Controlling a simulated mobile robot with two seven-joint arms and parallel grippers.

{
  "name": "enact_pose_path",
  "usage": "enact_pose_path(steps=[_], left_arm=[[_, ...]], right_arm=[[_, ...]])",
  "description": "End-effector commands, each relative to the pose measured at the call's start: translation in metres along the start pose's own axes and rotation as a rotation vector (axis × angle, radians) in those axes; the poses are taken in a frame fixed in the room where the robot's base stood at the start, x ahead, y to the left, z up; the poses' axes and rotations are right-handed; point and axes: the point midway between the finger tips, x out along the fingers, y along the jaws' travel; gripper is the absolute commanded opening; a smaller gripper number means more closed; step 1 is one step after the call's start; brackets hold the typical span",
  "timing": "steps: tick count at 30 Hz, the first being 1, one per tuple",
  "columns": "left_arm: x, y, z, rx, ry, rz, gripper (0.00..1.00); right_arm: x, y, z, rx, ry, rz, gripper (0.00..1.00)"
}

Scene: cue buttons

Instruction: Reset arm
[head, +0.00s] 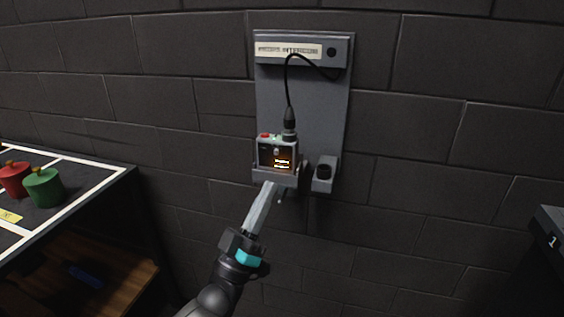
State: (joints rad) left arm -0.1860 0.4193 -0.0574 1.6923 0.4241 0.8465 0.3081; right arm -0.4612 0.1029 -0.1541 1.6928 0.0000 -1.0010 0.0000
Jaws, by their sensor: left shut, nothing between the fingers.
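My left gripper (273,188) reaches up from the bottom of the head view, its fingers shut and empty. Its tips are at the lower edge of a small box-shaped device (276,153) with a red button on top and a lit orange display; I cannot tell whether they touch. The device sits on a ledge of a grey wall panel (310,110). A black cable (288,85) runs from the panel's top to a plug on the device. My right gripper is not in view.
A dark table (95,175) with white lines stands at the left, holding a red pot (15,180) and a green pot (44,188). An empty-looking holder (324,172) is right of the device.

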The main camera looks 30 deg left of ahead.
Motion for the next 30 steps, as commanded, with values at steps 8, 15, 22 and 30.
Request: enact_pose_path(steps=[8, 15, 22, 30], left_arm=[[0.000, 0.000, 0.000, 0.000, 0.000, 0.000, 0.00], [-0.020, -0.015, 0.038, 0.039, -0.137, -0.054, 0.00], [-0.128, -0.053, 0.153, 0.163, -0.628, -0.203, 0.00], [-0.318, -0.062, 0.232, 0.270, -1.248, -0.302, 0.00]], right_arm=[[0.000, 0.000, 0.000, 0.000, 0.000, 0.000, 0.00], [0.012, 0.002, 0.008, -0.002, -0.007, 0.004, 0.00], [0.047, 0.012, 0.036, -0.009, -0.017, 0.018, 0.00], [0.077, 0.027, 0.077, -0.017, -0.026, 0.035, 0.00]])
